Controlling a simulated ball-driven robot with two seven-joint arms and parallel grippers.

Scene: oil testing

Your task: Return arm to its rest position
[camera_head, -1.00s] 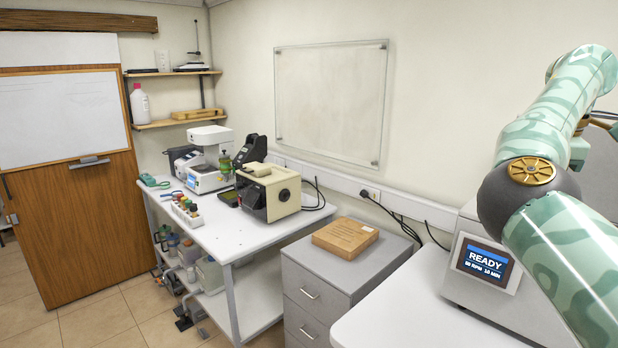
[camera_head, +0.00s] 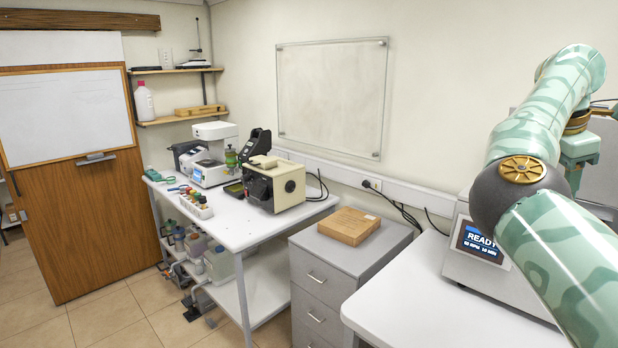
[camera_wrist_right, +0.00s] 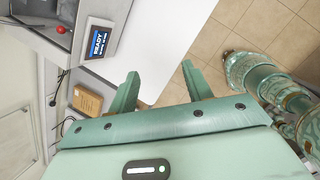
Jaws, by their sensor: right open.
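My right arm (camera_head: 540,130), pale green with a camouflage pattern, comes in from the right in the head view, bent at a dark elbow joint with a gold cap. It partly covers a grey machine (camera_head: 490,280) with a blue READY display (camera_head: 480,243). In the right wrist view, my right gripper (camera_wrist_right: 160,72) is open, with nothing between its two green fingers. Behind the fingers are the white tabletop (camera_wrist_right: 155,35) and tiled floor. The READY machine also shows there, at upper left (camera_wrist_right: 98,40). My left gripper is in neither view.
Open floor (camera_head: 110,315) lies at lower left.

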